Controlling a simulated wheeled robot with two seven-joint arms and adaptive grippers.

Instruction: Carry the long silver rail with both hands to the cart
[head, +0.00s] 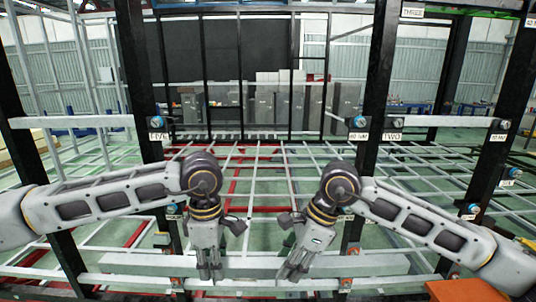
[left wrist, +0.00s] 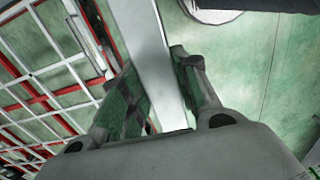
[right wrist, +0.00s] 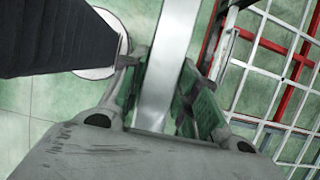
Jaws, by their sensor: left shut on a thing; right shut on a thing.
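The long silver rail (head: 250,266) runs level across the lower middle of the head view. My left gripper (head: 210,272) points down and is shut on it left of the middle. My right gripper (head: 291,273) is shut on it a little to the right. In the left wrist view the rail (left wrist: 147,45) passes between both fingers. In the right wrist view the rail (right wrist: 170,50) also lies between the fingers. The fingers hide parts of the rail. I cannot make out which thing is the cart.
Dark upright posts (head: 378,90) with labelled crossbars stand before me at left and right. A grid of grey and red bars (head: 270,175) lies low over the green floor beyond. An orange surface (head: 462,291) is at the lower right. Grey cabinets (head: 285,105) stand far back.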

